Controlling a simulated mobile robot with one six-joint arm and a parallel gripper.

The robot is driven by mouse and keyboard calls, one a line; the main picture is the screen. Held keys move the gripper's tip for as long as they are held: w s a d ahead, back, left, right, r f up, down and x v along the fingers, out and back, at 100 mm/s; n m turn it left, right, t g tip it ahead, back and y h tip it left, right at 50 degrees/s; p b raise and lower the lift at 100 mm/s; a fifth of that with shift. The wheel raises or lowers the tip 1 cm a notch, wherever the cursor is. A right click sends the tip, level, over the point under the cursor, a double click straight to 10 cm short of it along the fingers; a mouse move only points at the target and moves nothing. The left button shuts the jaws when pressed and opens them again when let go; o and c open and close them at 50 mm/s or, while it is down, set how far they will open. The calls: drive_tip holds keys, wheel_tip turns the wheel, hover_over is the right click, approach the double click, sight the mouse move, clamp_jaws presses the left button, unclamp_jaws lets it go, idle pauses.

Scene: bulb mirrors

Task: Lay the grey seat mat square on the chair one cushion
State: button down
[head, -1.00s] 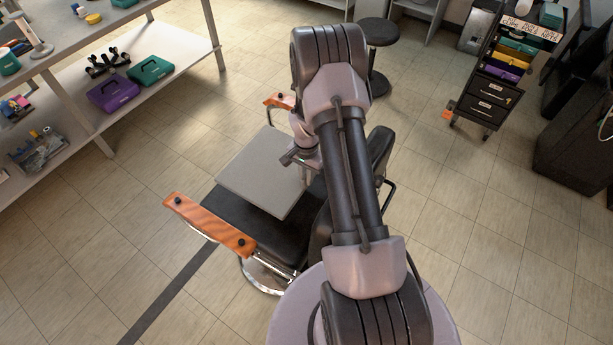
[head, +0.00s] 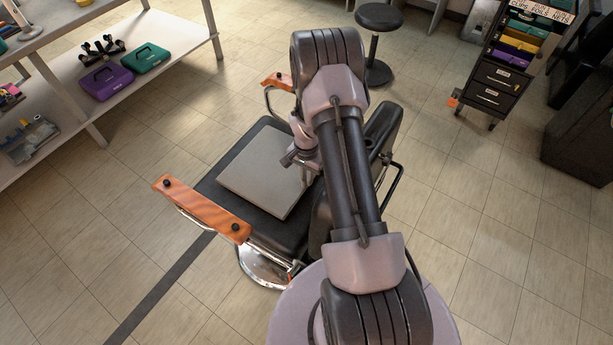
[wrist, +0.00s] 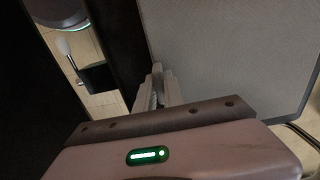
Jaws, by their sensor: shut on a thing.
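The grey seat mat (head: 262,170) is a flat square panel over the black cushion (head: 207,188) of the chair. Its edges look roughly parallel to the cushion's, with a black strip of cushion showing along the left and near sides. I cannot tell whether it touches the cushion or hovers just above. My gripper (head: 303,168) is shut on the mat's right edge, near the backrest (head: 378,135); the fingertips are partly hidden by my arm in the head view. In the wrist view, my gripper (wrist: 158,88) pinches the edge of the mat (wrist: 235,50).
Orange armrests flank the seat, one near (head: 203,208) and one far (head: 277,81). A black stool (head: 379,17) stands behind. Shelving (head: 165,40) with cases is at left, a drawer cart (head: 495,85) at right. Floor left of the chair is clear.

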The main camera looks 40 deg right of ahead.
drive_tip(key=shift+f+b, duration=0.55)
drive_tip(key=shift+f, duration=0.05)
drive_tip(key=c, duration=1.4)
unclamp_jaws()
drive_tip(key=shift+o, duration=0.2)
wheel_tip(320, 180, up, 18)
drive_tip(key=p, duration=0.7)
drive_tip(key=shift+f, duration=0.2)
